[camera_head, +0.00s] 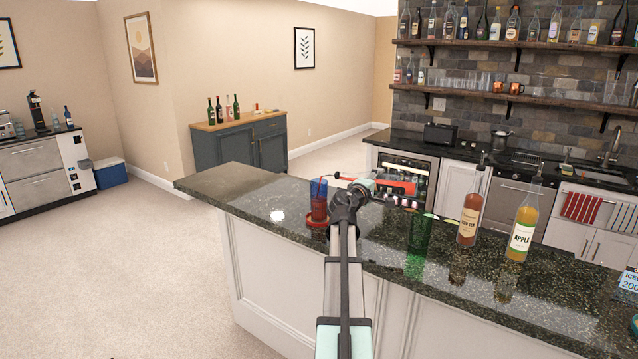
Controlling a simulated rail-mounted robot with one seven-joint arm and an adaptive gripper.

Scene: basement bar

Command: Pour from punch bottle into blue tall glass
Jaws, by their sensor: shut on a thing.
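The punch bottle (396,187), with red contents, lies tipped almost level above the counter, its neck pointing left. My gripper (368,186) is shut on it; the fingers are small and partly hidden by my wrist. Dark red shows inside the glass. The bottle's mouth is close to the glass rim, above and to its right. A thin red line shows between the mouth and the glass; I cannot tell for sure whether it is liquid.
A green glass (419,236), a reddish bottle (470,212) and an apple bottle (523,228) stand on the dark counter (392,255) to the right. A sign (630,283) is at the far right edge. The counter's left end (235,184) is clear.

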